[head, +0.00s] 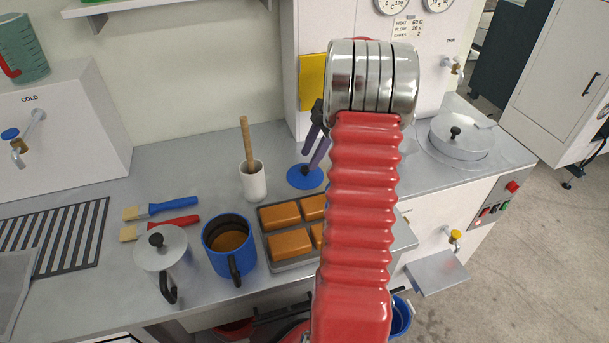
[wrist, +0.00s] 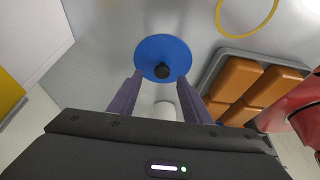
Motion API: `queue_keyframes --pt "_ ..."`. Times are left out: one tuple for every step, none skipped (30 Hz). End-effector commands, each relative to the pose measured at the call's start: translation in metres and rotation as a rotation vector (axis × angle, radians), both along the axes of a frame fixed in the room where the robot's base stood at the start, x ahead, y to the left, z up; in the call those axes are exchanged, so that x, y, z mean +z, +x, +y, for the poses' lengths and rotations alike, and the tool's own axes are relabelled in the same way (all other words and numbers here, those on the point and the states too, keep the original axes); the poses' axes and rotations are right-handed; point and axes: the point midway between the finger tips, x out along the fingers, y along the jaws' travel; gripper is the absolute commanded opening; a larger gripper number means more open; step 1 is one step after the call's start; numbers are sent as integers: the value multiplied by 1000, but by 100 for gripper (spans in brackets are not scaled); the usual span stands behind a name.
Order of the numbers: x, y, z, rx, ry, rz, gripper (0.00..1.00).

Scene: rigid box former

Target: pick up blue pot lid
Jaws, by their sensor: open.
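The blue pot lid (head: 303,179) is a flat round disc with a black knob, lying on the grey worktop behind the tray of orange-brown blocks. In the wrist view the blue lid (wrist: 172,50) lies just past the fingertips, its black knob between their lines. My gripper (head: 311,163) is above the lid, partly overlapping it in the head view. Its two purple-grey fingers (wrist: 159,80) are apart with nothing between them. My red arm hides part of the worktop to the right.
The tray (head: 292,265) of blocks is in front of the lid. A white mortar with a wooden pestle (head: 254,182) stands left of the lid. A blue pot (head: 212,253), a grey lidded pot (head: 160,254) and two brushes (head: 160,208) are further left. A yellow ring (wrist: 220,27) shows in the wrist view.

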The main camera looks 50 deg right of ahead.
Motion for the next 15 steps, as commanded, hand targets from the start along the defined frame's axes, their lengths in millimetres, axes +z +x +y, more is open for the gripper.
queue_keyframes --pt "-8 0 4 1 4 3 44" --pt "-12 0 5 2 4 2 44" --pt "-17 0 7 1 3 1 44" --pt "-21 1 8 2 4 2 44" --pt "-24 2 10 2 4 1 44" --pt "-28 3 11 2 3 1 44" --pt "-31 3 11 2 2 0 44" --pt "-33 4 12 2 2 0 44" --pt "-35 4 13 2 2 1 44" --pt "-35 4 13 1 1 0 44" --pt "-36 4 13 0 1 0 44" --pt "-36 5 13 0 1 0 44" --pt "-36 5 13 0 1 0 44" --pt "-36 5 13 0 0 0 44" --pt "-36 5 13 0 1 0 44"
